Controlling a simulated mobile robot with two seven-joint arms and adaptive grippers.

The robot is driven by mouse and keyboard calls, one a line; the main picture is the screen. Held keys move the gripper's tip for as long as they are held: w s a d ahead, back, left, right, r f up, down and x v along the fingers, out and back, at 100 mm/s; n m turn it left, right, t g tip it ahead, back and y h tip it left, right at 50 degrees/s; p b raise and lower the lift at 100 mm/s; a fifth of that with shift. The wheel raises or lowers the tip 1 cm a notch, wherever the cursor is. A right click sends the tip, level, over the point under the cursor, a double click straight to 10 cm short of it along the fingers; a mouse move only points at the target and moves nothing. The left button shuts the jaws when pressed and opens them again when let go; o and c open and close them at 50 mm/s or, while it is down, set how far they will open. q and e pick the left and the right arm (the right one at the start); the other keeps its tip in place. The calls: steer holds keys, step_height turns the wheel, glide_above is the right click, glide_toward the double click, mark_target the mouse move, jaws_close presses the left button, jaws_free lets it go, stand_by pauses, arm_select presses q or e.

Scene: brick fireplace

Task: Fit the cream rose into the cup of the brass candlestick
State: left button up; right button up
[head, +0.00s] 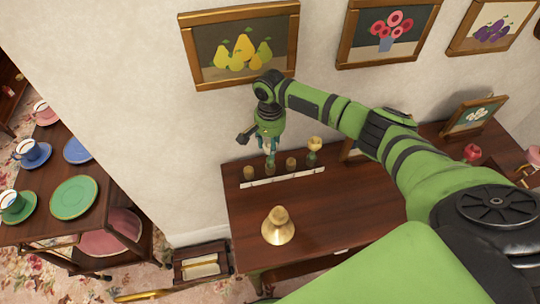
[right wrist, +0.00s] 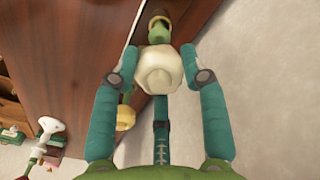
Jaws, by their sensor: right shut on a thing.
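In the right wrist view my right gripper (right wrist: 158,72) is shut on the cream rose (right wrist: 160,62), with a teal finger on each side. A green part (right wrist: 159,35) shows beyond its petals, in line with a brown, cup-like top (right wrist: 159,14). I cannot tell whether the rose touches or sits in this cup. In the head view the gripper (head: 270,160) points down over the row of small candlesticks, and the rose is mostly hidden. A brassy candlestick (head: 291,165) stands just right of it, another (head: 248,172) to its left. My left gripper is not in view.
A pale yellow rose (head: 314,144) stands in the right-hand holder. A white strip (head: 255,183) lies before the row. Framed pictures hang behind. A tea trolley (head: 40,232) stands at left.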

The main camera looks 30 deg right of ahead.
steer(key=shift+r, duration=0.25)
steer(key=shift+r+p, duration=1.05)
steer(key=shift+p, duration=0.2)
